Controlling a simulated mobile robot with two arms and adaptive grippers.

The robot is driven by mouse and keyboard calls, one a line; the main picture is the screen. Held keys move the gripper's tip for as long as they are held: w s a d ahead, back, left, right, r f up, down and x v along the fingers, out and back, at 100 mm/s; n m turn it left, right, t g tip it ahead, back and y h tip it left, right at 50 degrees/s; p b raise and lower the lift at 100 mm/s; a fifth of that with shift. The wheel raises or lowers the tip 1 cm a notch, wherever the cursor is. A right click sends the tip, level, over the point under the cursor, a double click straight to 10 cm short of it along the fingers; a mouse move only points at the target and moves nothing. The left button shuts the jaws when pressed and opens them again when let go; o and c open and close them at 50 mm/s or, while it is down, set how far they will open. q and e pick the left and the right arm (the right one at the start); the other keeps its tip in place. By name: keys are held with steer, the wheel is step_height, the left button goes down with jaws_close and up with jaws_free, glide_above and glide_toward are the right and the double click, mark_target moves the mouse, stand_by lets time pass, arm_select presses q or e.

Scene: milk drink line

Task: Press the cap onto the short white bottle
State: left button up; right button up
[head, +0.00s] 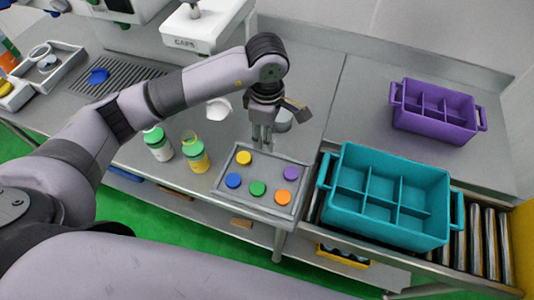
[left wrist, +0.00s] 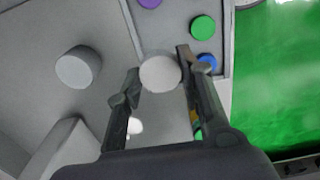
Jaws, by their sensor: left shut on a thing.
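My left gripper (head: 262,138) points down at the tray's back left corner. In the left wrist view its fingers (left wrist: 162,75) are shut on a round white piece (left wrist: 160,72), seen end-on; I cannot tell whether it is a loose cap or a bottle top. A short whitish cylinder (left wrist: 78,67) stands apart from the fingers; it seems to be the one partly hidden behind the gripper (head: 284,122) in the head view. A white bottle with a green top (head: 160,150) and a yellow bottle (head: 197,160) stand left of the tray. My right gripper is not in view.
The grey tray (head: 216,190) holds several coloured caps. A teal divided crate (head: 385,226) stands on the rollers at right, a purple crate (head: 435,128) behind it. A white cup (head: 217,108) stands left of my gripper.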

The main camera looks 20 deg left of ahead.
arm_select(q)
step_height(320, 180, up, 7)
steer(key=shift+f+b, duration=0.1)
steer(key=shift+b, duration=0.5)
